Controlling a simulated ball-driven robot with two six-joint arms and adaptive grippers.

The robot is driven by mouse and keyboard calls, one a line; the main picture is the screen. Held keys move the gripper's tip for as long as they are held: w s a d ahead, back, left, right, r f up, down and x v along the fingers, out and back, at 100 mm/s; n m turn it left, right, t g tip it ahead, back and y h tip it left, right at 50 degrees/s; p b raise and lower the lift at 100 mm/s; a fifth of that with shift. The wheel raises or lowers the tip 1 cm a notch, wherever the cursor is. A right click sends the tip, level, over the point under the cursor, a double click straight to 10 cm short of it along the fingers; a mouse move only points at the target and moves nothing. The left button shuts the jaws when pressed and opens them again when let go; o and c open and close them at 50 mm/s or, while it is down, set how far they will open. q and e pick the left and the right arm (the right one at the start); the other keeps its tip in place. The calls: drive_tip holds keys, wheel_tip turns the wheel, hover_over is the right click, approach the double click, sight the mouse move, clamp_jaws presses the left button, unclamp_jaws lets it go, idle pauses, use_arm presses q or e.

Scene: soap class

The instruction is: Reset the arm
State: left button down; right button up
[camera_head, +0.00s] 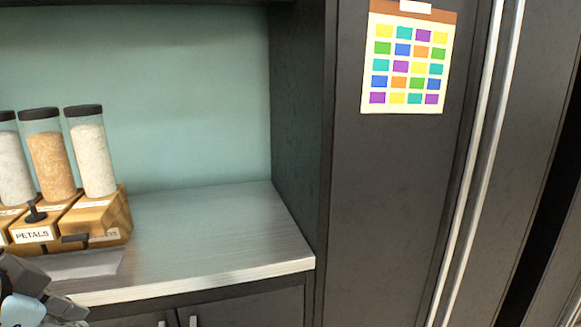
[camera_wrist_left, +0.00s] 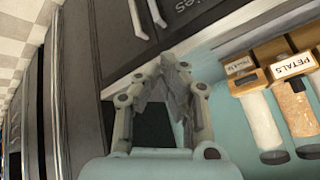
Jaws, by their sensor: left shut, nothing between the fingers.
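My left gripper (camera_wrist_left: 168,78) shows in the left wrist view with its fingertips together and nothing between them. It is in front of the dark cabinet fronts and the counter edge, apart from the dispensers. In the head view, part of my left arm (camera_head: 28,295) shows at the lower left corner, in front of the counter. My right arm and gripper are in neither view.
Dispensers with clear tubes and black lids stand on wooden bases at the left; one base reads PETALS (camera_head: 32,235). The grey counter (camera_head: 210,235) is bare to their right. A tall dark cabinet (camera_head: 385,200) with a colored chart (camera_head: 408,60) stands further right.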

use_arm(q)
drive_tip(key=s+f+n+g, duration=0.35)
drive_tip(key=s+f, duration=0.35)
drive_tip(key=s, duration=0.6)
drive_tip(key=s+a+f+n+g+b, duration=0.1)
drive_tip(key=s+a+f+b, duration=0.15)
drive_tip(key=f, duration=1.45)
drive_tip(key=s+a+f+g+b, duration=0.1)
drive_tip(key=s+f+b, duration=0.15)
drive_tip(key=f, duration=1.45)
drive_tip(key=s+f+b, duration=0.3)
drive_tip(key=s+f, duration=1.3)
drive_tip(key=f, duration=0.2)
drive_tip(key=shift+a+g+y+b, duration=0.3)
drive_tip(key=shift+a+g+b, duration=0.05)
drive_tip(key=shift+s, duration=0.1)
